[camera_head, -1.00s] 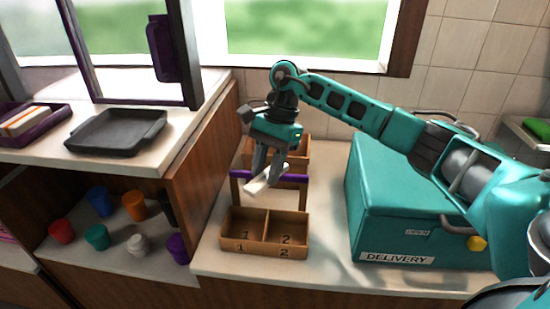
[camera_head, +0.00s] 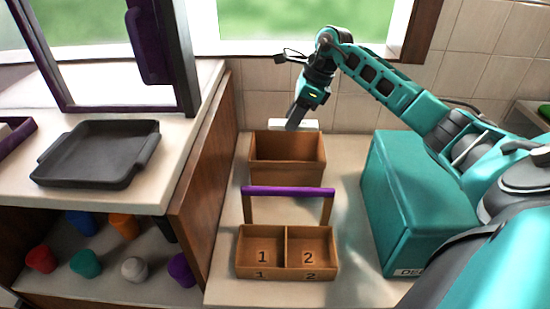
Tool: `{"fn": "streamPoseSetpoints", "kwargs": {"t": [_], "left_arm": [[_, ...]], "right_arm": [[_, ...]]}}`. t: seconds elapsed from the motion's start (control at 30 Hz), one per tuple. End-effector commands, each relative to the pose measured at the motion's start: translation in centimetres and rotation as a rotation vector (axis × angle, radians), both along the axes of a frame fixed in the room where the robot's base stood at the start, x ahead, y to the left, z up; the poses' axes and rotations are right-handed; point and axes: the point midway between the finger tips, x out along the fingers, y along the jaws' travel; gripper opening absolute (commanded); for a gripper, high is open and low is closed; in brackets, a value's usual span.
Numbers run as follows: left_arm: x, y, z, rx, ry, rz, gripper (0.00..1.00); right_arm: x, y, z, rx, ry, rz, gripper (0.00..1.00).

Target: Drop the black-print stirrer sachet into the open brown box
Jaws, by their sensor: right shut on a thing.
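My right gripper (camera_head: 294,122) is shut on a white sachet (camera_head: 308,125), which it holds above the back part of the open brown box (camera_head: 287,172). My left gripper is not in view.
In front of the box stands a wooden two-compartment caddy (camera_head: 286,274) with a purple handle (camera_head: 288,191). A teal delivery box (camera_head: 400,200) stands to the right. A wooden side panel (camera_head: 207,165) and a dark tray (camera_head: 97,152) are to the left. Several coloured cups sit on the shelf below.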

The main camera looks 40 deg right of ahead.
Motion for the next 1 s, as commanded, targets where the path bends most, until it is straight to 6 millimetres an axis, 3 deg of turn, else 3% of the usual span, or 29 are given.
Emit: {"fn": "streamPoseSetpoints", "kwargs": {"t": [0.53, 0.9, 0.93, 1.0], "left_arm": [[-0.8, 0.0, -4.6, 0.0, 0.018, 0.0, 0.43], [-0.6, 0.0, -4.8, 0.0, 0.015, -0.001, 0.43], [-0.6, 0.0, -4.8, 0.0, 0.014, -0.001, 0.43], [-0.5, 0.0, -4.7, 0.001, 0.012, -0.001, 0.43]], "right_arm": [[0.0, 0.1, -5.4, 0.002, 0.0, 0.002, 0.07], [0.0, 0.0, -5.9, -0.001, -0.001, 0.002, 0.07], [0.0, 0.0, -5.9, -0.001, -0.001, 0.002, 0.35], [0.0, 0.0, -5.9, 0.0, 0.0, 0.002, 0.42]]}}
